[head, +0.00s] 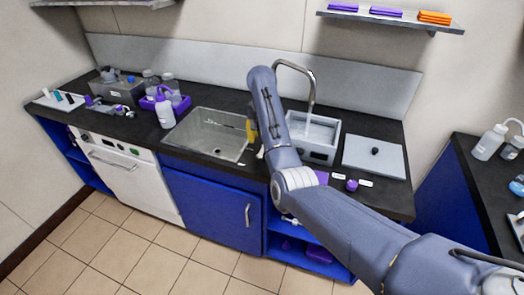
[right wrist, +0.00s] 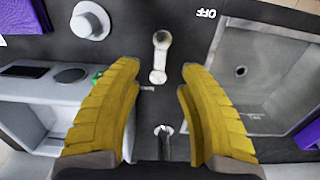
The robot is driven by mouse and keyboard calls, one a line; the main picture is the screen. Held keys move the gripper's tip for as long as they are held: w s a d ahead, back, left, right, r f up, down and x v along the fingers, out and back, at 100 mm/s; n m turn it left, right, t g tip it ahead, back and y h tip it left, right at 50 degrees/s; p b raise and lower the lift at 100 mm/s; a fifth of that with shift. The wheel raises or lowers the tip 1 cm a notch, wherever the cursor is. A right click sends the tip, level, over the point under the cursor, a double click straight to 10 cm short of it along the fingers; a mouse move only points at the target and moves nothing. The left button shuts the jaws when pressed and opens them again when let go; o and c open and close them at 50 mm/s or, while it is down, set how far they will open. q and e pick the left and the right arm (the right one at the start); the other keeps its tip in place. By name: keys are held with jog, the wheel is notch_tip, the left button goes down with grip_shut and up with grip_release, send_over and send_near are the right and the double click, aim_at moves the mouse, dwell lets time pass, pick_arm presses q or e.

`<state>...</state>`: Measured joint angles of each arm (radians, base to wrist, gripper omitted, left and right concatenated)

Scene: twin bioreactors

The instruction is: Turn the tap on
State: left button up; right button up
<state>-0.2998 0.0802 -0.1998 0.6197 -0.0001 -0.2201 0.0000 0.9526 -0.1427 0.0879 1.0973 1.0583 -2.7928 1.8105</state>
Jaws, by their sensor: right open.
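The chrome tap spout (head: 312,85) arches up behind the counter, to the right of my right arm in the head view. In the right wrist view, a pale tap lever (right wrist: 160,60) lies just ahead of the fingers, in the gap between them. A chrome piece (right wrist: 164,132) shows lower in that gap. An "OFF" label (right wrist: 206,13) is printed on the dark counter near the lever. My right gripper (right wrist: 160,105) is open and empty, with yellow fingers on either side. In the head view, my arm mostly hides it; a yellow finger (head: 251,130) shows above the sink's right edge.
An empty steel sink (head: 208,134) is left of my right gripper. A purple tray (head: 180,107) with bottles sits left of the sink.

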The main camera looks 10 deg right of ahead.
aim_at(262, 151)
jog(key=shift+f, duration=2.9)
jog(key=shift+o, duration=0.3)
grip_shut()
